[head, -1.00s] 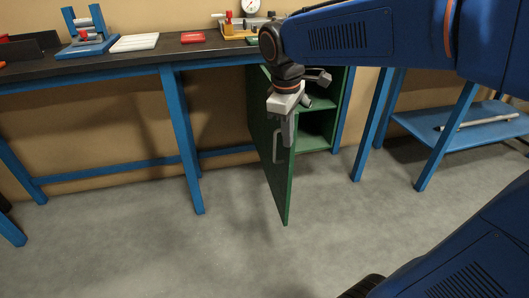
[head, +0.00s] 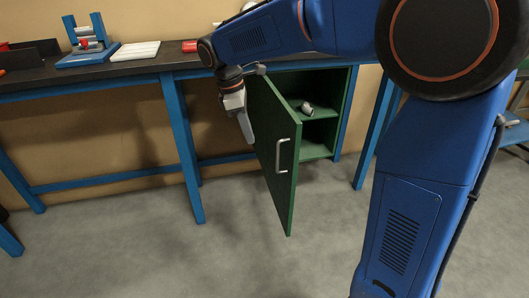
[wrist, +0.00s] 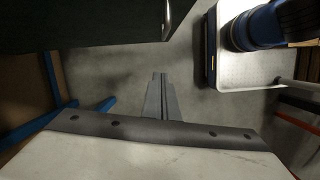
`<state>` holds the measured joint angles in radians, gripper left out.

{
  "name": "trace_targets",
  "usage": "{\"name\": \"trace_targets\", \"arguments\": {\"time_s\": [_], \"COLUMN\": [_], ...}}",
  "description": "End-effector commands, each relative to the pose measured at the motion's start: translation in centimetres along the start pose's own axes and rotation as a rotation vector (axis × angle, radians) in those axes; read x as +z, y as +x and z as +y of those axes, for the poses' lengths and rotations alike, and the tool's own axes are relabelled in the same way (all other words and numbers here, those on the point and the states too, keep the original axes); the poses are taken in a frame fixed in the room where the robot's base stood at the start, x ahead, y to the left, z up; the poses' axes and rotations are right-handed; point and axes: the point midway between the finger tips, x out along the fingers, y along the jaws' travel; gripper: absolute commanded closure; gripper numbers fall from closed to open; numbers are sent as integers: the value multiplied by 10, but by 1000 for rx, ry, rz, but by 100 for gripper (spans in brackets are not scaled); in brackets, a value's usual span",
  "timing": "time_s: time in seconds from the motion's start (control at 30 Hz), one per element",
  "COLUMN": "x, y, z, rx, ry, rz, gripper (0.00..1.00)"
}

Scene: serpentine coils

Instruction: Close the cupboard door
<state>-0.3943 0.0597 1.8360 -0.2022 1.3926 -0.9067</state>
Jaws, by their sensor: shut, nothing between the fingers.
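The green cupboard door (head: 270,140) stands open in the head view, swung out toward me. Its grey bar handle (head: 282,155) is on the outer face near the free edge. The open green cupboard (head: 347,105) shows to the right of the door. My gripper (head: 247,130) is shut and empty, pointing down, on the left, outer-face side of the door. A gap seems to separate it from the door. In the wrist view the closed fingers (wrist: 160,90) point over the floor, with the dark door (wrist: 80,25) and its handle (wrist: 166,20) at the top.
The cupboard sits under a dark workbench (head: 130,70) with blue legs (head: 183,150). A small grey-white object (head: 307,108) lies on the cupboard shelf (head: 318,115). The grey floor (head: 130,245) in front is clear.

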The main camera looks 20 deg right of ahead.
Motion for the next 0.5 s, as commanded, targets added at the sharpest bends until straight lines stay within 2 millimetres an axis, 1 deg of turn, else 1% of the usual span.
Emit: {"name": "trace_targets", "arguments": {"time_s": [0.17,0.5], "x": [0,1], "y": [16,75], "z": [0,0], "rx": [-2,-1], "ry": [-1,0], "rz": [-2,-2], "gripper": [100,100]}}
